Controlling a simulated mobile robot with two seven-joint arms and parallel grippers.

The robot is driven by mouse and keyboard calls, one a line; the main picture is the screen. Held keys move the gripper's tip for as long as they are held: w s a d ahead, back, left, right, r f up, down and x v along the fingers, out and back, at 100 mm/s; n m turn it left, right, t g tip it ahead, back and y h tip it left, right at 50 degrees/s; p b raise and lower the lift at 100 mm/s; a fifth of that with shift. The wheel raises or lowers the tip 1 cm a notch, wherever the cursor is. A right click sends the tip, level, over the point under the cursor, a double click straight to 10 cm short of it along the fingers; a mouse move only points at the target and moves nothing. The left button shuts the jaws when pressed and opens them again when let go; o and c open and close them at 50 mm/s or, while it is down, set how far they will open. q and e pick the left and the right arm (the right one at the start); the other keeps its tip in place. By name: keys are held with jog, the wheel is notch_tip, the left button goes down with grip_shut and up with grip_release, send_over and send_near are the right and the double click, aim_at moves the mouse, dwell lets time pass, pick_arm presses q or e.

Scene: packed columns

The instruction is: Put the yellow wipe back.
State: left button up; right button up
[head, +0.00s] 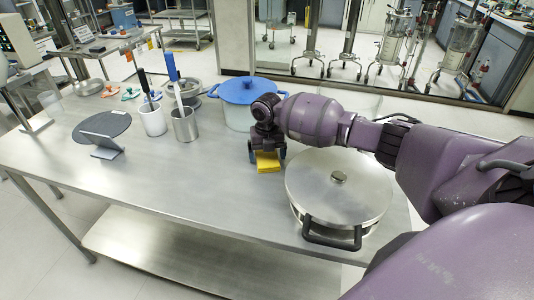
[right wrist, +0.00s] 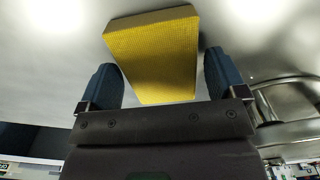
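The yellow wipe (head: 268,164) is a small yellow block on the steel table, between the blue-lidded pot and the large steel pot. It also shows in the right wrist view (right wrist: 155,50), with a ribbed surface. My right gripper (head: 267,152) is above it, pointing down. In the right wrist view its blue fingers (right wrist: 160,60) stand apart on either side of the wipe, with a visible gap at the left finger and a narrow one at the right. My left gripper is in neither view.
The large steel pot (head: 325,195) stands close to the right, under my right forearm. The blue-lidded pot (head: 238,110) is just behind. The table's front middle (head: 190,180) is clear.

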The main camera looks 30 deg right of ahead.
aim_at(267, 156)
jog(key=shift+o, duration=0.6)
jog(key=shift+r, duration=0.1)
notch_tip(267, 156, up, 12)
jog(key=shift+p, duration=0.35)
dwell(0.3)
